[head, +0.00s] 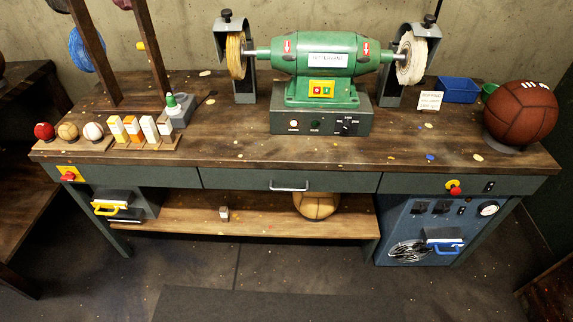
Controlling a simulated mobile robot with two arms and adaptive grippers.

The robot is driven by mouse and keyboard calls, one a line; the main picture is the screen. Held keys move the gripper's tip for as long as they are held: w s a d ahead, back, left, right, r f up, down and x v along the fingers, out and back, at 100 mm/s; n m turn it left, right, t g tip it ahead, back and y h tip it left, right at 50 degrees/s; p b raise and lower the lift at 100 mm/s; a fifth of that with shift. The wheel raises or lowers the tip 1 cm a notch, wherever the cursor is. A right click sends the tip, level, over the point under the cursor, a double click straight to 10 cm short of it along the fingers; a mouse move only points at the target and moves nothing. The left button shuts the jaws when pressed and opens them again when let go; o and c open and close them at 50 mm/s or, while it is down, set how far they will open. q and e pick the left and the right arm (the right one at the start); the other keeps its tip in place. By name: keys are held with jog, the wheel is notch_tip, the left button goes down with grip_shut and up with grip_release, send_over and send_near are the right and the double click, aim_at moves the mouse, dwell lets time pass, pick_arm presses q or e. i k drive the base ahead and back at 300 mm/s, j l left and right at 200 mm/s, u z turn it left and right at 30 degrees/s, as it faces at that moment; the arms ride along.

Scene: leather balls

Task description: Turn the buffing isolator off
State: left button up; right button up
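A red rotary handle on a yellow plate (69,174) is on the left end of the bench front and looks like an isolator switch. Its handle seems to lie roughly sideways; no on or off marking is readable. The green buffing machine (318,68) stands at the back middle of the bench, with a yellowish wheel (236,56) on its left and a pale wheel (411,58) on its right. Its base has a lit lamp (293,124), a dark green lamp and a black selector knob (347,127). Neither of my grippers is in view.
A red button on yellow (454,188) is on the bench's right front. Below the isolator is a box with a yellow handle (106,208). Small balls and blocks (130,130) line the bench's left; a large brown ball (520,112) is at right. The floor in front is clear.

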aim_at(69, 177)
jog(key=u, duration=1.7)
jog(key=z, duration=1.55)
jog(key=u, duration=1.55)
jog(key=i+j, duration=0.1)
jog(key=j, duration=0.25)
jog(key=i+j, duration=0.15)
jog(key=j, duration=0.25)
jog(key=i+j, duration=0.1)
jog(key=j, duration=0.25)
jog(key=i+j, duration=0.1)
jog(key=j, duration=0.25)
jog(key=i+j, duration=0.15)
jog(key=j, duration=0.2)
jog(key=i+j, duration=0.1)
jog(key=j, duration=0.3)
